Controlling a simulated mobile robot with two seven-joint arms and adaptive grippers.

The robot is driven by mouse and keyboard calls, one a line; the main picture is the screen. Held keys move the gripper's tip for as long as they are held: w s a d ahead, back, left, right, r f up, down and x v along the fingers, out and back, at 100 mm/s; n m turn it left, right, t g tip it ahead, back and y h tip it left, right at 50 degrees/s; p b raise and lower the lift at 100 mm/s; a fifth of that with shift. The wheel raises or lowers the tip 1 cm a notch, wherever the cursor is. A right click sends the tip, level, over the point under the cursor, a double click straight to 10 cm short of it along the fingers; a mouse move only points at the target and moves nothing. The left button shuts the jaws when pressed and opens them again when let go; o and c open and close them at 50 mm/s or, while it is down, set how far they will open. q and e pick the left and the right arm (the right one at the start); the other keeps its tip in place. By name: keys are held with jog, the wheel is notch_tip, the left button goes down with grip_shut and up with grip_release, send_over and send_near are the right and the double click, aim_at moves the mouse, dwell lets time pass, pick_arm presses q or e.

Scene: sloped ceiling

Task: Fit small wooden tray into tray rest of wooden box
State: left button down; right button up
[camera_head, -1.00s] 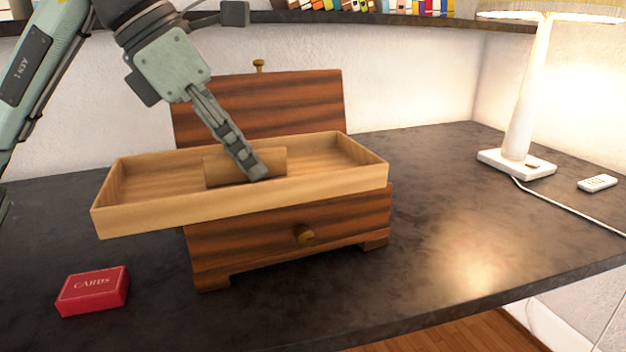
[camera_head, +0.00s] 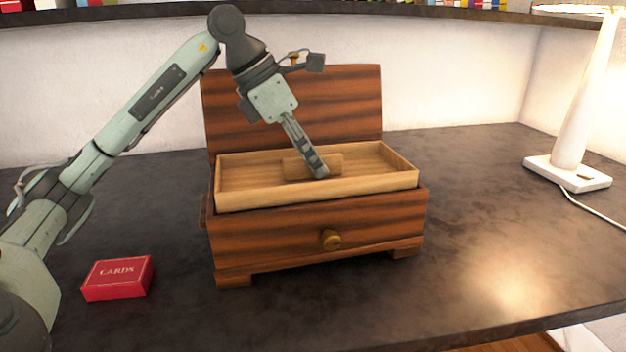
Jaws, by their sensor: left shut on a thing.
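The small wooden tray (camera_head: 395,183) is light wood with a raised block handle (camera_head: 298,168) in its middle. It sits over the open top of the dark striped wooden box (camera_head: 270,238), roughly lined up with the box's walls, its front wall still standing above the box's front edge. I cannot tell whether it touches the tray rest, which is hidden under it. The box's lid stands open at the back. My left gripper (camera_head: 320,172) reaches down from above and is shut on the tray's handle. My right gripper is not in view.
A red card box (camera_head: 118,278) lies on the dark desk (camera_head: 480,215) left of the wooden box. A white lamp (camera_head: 570,170) with a cord stands at the right. A shelf edge (camera_head: 420,14) runs along the top. The desk right of the box is clear.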

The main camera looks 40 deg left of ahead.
aim_at(312, 177)
pick_arm(q)
jog(key=shift+f, duration=0.35)
notch_tip(312, 177, down, 3)
jog(key=shift+r, duration=0.2)
jog(key=shift+f, duration=0.3)
jog(key=shift+f+b, duration=0.1)
jog(key=shift+b, duration=0.25)
jog(key=c, duration=1.6)
grip_release()
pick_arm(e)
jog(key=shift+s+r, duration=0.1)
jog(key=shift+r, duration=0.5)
